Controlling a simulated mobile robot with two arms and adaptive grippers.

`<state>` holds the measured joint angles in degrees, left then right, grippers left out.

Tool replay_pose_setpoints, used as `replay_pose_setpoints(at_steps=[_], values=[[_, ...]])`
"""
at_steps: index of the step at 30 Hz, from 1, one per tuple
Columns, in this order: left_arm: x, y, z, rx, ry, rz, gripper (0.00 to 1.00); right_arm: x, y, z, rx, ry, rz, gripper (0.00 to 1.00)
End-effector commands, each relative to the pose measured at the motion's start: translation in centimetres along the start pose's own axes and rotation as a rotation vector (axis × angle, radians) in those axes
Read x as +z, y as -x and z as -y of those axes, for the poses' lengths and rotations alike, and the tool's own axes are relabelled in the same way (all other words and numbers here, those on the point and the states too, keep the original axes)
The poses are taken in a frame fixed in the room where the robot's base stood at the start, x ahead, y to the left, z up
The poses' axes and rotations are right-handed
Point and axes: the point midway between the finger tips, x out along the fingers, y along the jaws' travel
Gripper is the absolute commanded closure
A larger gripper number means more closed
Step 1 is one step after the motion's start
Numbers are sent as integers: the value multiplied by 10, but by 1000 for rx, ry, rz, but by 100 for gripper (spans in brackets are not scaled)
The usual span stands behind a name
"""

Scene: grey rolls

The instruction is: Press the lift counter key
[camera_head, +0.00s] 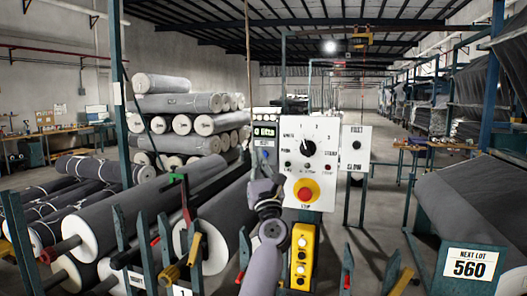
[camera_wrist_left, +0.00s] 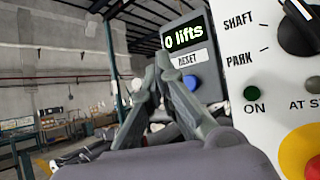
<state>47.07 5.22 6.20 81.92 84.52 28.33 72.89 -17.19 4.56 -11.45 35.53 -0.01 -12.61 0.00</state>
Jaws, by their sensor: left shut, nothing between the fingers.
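The lift counter (camera_head: 265,132) is a small dark grey box beside the left edge of a white control panel (camera_head: 322,133). In the left wrist view its display (camera_wrist_left: 184,38) reads "0 lifts". Under the display is a RESET label, and below that a round blue key (camera_wrist_left: 192,82), which also shows small in the head view (camera_head: 265,155). My left gripper (camera_head: 262,172) is shut and empty, in front of the counter's lower part. In the left wrist view its fingers (camera_wrist_left: 163,68) point up toward the counter and appear just left of the blue key. Contact cannot be made out.
The panel carries a black rotary knob (camera_head: 306,149) and a red stop button (camera_head: 306,194) on yellow, close to the right of my gripper. A yellow pendant (camera_head: 302,262) hangs below. Grey rolls (camera_head: 180,103) are stacked at left. The aisle at right is open.

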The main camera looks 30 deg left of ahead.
Motion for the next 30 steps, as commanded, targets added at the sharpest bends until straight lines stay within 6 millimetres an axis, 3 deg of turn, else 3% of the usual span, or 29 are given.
replay_pose_setpoints(at_steps=[7,30], values=[[11,14,-10,0,1,-2,100,-2,17,0,0,0,0,60],[12,16,-12,0,1,0,100,-1,16,0,0,0,0,60]])
